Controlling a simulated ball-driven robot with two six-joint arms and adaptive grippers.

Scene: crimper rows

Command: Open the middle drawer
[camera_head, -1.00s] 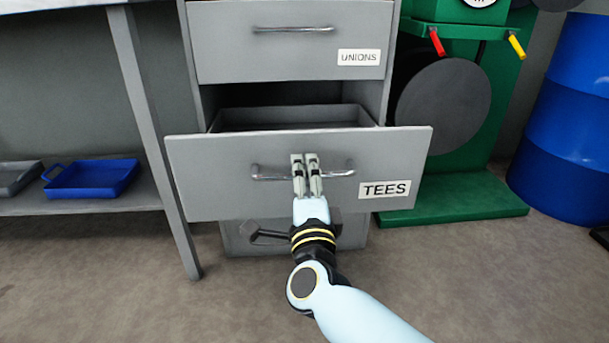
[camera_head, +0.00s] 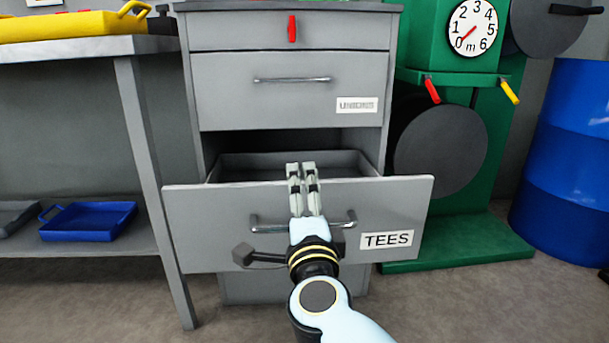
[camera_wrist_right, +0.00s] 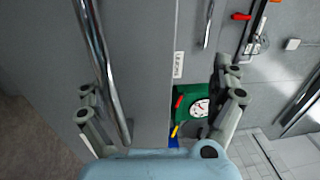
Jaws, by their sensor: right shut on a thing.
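The middle drawer (camera_head: 205,231), labelled TEES, stands pulled out from the grey cabinet, with part of its inside (camera_head: 240,167) visible behind the front. Its metal handle (camera_head: 262,228) crosses the front; the bar also shows at left in the right wrist view (camera_wrist_right: 108,75). In the wrist view the bar runs close beside one finger, and the fingertips stand apart. My left gripper is out of view.
The closed UNIONS drawer (camera_head: 225,100) is above. A workbench leg (camera_head: 150,180) stands close at left, with a blue tray (camera_head: 85,222) on the shelf. A green stand (camera_head: 480,245) and a blue barrel (camera_head: 565,150) are at right. Floor shows in front.

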